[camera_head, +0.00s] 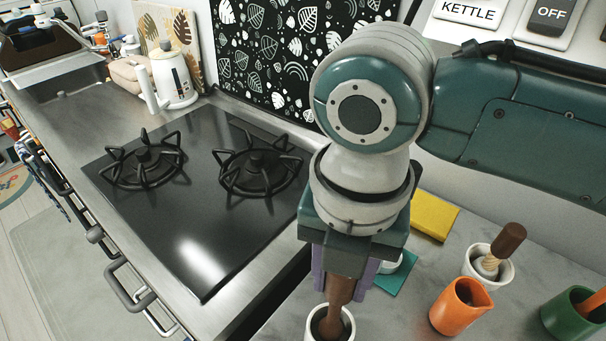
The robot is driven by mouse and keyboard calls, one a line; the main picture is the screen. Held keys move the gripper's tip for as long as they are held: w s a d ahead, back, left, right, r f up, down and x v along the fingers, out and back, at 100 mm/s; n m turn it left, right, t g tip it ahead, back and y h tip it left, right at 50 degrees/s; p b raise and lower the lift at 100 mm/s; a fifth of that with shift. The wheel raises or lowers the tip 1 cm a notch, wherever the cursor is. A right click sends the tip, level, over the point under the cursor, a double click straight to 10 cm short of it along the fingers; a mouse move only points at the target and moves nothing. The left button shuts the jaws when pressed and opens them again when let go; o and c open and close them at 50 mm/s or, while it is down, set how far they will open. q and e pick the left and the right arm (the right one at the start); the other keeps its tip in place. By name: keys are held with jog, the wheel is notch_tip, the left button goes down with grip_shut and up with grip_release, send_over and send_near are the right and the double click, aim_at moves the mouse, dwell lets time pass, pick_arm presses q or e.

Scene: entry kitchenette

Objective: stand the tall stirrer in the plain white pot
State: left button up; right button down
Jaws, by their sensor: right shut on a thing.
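My right gripper (340,280) points down at the lower middle, shut on a brown wooden stirrer (338,301). The lower end of the stirrer runs down into the mouth of a white pot (348,328) at the bottom edge. The stirrer looks close to upright; I cannot tell whether its tip touches the bottom of the pot. The pot is cut off by the frame. A second white pot (507,274) stands to the right and holds a tilted tool with a dark brown handle (509,239). My left gripper is not in view.
A yellow block (434,216) and a teal mat (397,277) lie behind my gripper. A black hob (200,215) with two burners is left; a white kettle (173,78) stands beyond.

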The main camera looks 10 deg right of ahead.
jog(key=shift+f, duration=1.1)
jog(key=shift+f, duration=0.15)
jog(key=c, duration=0.5)
grip_release()
